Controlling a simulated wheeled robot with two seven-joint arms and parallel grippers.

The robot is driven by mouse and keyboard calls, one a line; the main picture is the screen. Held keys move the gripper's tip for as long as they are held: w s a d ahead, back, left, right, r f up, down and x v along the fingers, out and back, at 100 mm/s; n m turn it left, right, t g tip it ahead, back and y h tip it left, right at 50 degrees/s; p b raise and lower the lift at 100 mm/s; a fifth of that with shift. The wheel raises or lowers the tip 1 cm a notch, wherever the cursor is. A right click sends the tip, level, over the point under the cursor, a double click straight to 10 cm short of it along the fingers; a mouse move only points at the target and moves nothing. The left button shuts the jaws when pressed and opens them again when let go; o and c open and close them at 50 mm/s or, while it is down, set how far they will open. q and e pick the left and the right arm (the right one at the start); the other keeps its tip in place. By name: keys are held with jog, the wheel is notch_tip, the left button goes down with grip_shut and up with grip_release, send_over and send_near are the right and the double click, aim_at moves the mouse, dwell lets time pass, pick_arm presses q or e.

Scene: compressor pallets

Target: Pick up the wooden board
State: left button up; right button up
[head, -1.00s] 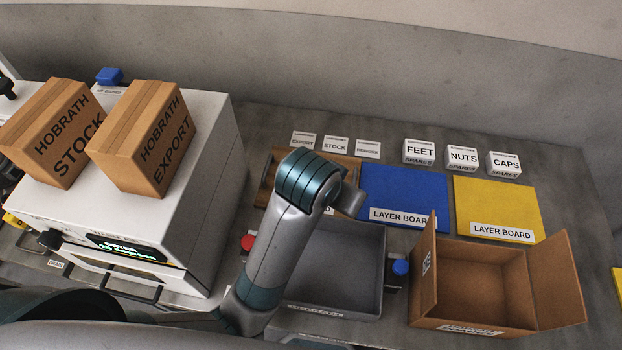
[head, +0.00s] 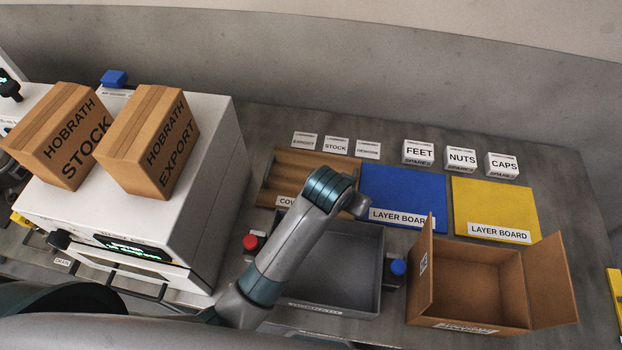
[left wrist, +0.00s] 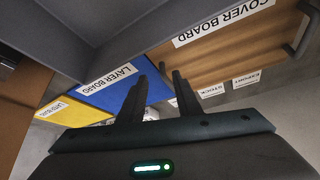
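The wooden board (head: 310,172) is brown, lies flat at the back of the bench and has a "COVER BOARD" label, partly covered by my arm in the head view. It also shows in the left wrist view (left wrist: 235,48), with a dark handle-like bar at its right edge. My left gripper (left wrist: 160,82) is open and empty in the left wrist view, its two fingers apart and pointing toward the gap between the wooden board and the blue layer board. In the head view it is hidden by my arm. My right gripper is not in view.
The blue layer board (head: 403,195) and yellow layer board (head: 495,208) lie to the right. A grey tray (head: 368,270) and an open carton (head: 480,285) stand in front. Several small labelled blocks stand behind. A white machine (head: 200,200) carrying two cartons stands left.

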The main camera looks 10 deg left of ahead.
pick_arm(q)
jog(key=shift+f, duration=0.1)
dwell(0.3)
jog(key=shift+p+x, duration=0.75)
jog(key=shift+x, duration=0.15)
jog(key=shift+w+a+f+p, duration=0.1)
jog(key=shift+w+f+p, duration=0.3)
jog(key=shift+w+f, duration=0.3)
jog(key=shift+w+d+f, duration=0.2)
jog(key=shift+f, duration=0.55)
grip_shut()
